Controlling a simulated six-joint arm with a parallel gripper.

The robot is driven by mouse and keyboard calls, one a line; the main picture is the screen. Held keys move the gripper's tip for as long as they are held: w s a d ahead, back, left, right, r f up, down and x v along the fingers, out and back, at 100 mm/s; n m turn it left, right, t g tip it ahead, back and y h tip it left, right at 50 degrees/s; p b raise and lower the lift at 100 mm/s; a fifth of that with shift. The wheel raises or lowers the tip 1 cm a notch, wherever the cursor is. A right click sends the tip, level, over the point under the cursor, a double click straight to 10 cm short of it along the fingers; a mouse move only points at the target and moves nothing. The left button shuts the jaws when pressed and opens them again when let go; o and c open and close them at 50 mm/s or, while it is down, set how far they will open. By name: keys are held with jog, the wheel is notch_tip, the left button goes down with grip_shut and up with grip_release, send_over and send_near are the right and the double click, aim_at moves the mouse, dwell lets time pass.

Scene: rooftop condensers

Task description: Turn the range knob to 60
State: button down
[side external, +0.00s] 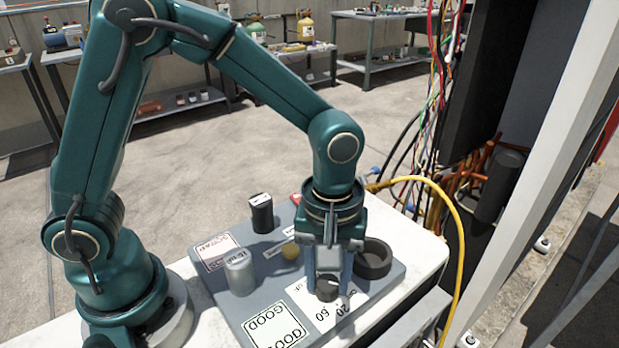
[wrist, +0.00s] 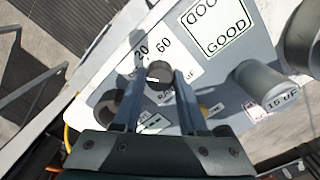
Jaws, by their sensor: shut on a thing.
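The range knob (side external: 327,289) is a dark round knob on a white dial plate (side external: 350,304) printed with 20 and 60. In the wrist view the knob (wrist: 160,73) shows between my two fingers, just below the printed 60 (wrist: 164,45) and 20. My gripper (side external: 328,284) points down, with one finger on each side of the knob, and is shut on it. A small pale mark shows on the knob's top, but I cannot tell exactly which number it points at. The fingers partly hide the dial plate.
A dark round cup (side external: 374,262) stands close beside my gripper. A silver cylinder (side external: 239,272), a black capacitor (side external: 261,213) and a yellow piece (side external: 290,251) stand on the grey board. GOOD (side external: 272,322) and SCRAP labels are bare. A yellow hose (side external: 448,205) and wires hang at the right.

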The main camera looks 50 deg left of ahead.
jog(key=m, duration=0.4)
jog(key=shift+m, duration=0.4)
jog(key=m, duration=0.3)
jog(key=shift+m, duration=0.3)
jog(key=m, duration=0.8)
jog(key=shift+r+m, duration=0.1)
jog(key=shift+m, duration=0.2)
jog(key=shift+c, duration=2.2)
grip_release()
